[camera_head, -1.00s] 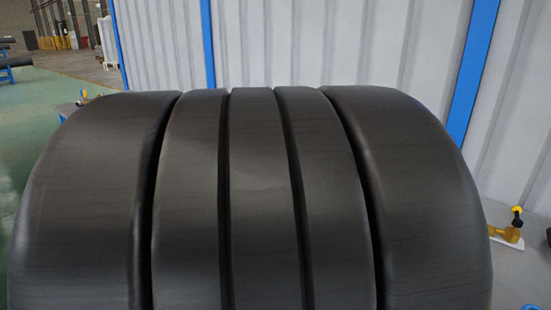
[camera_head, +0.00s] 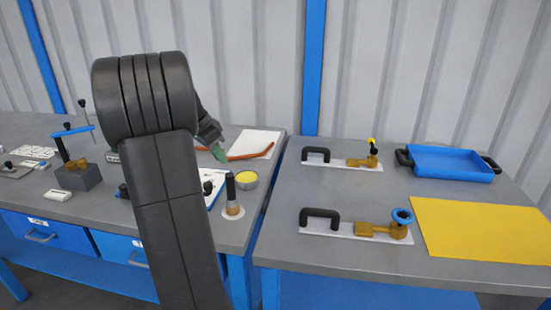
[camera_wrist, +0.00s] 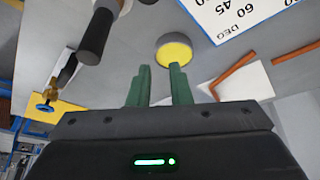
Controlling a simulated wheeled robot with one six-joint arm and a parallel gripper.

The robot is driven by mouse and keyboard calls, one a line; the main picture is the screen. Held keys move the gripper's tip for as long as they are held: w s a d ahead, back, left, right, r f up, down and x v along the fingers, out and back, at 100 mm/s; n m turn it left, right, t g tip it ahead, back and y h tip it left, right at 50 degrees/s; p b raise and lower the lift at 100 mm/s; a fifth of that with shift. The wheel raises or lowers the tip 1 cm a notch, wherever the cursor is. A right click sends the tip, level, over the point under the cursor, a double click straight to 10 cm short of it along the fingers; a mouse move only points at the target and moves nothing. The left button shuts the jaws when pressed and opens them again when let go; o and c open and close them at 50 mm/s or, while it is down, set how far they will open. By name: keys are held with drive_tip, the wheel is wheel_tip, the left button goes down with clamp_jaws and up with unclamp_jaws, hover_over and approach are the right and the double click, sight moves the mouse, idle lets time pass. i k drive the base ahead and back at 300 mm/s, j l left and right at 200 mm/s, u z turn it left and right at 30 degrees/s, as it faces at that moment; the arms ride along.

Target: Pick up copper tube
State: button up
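The copper tube (camera_head: 252,155) is thin and orange-brown. It lies partly across a white sheet (camera_head: 262,138) at the back right of the left bench. My gripper (camera_head: 219,152) shows green fingertips in front of it and hides part of it. In the wrist view, my gripper (camera_wrist: 159,68) has its two green fingers apart with nothing held between them. There the copper tube (camera_wrist: 235,76) lies to the right of the fingers, apart from them. Another copper length (camera_wrist: 297,50) shows farther right; I cannot tell whether it is the same tube.
A yellow-topped round tin (camera_head: 246,180) and a dark-handled brush-like tool (camera_head: 231,192) stand near my arm. A white angle card (camera_wrist: 245,15) lies close by. The right bench holds valve fittings (camera_head: 375,229), a blue tray (camera_head: 450,162) and a yellow sheet (camera_head: 485,228).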

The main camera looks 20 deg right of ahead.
sight(253, 156)
drive_tip(key=i+j+z, duration=0.3)
drive_tip(key=z, duration=0.15)
drive_tip(key=i+j+z, duration=0.2)
drive_tip(key=j+z, duration=0.3)
drive_tip(key=i+j, duration=0.1)
drive_tip(key=j, duration=0.2)
drive_tip(key=i+j, duration=0.1)
drive_tip(key=j, duration=0.2)
drive_tip(key=i+j, duration=0.1)
drive_tip(key=j, duration=0.25)
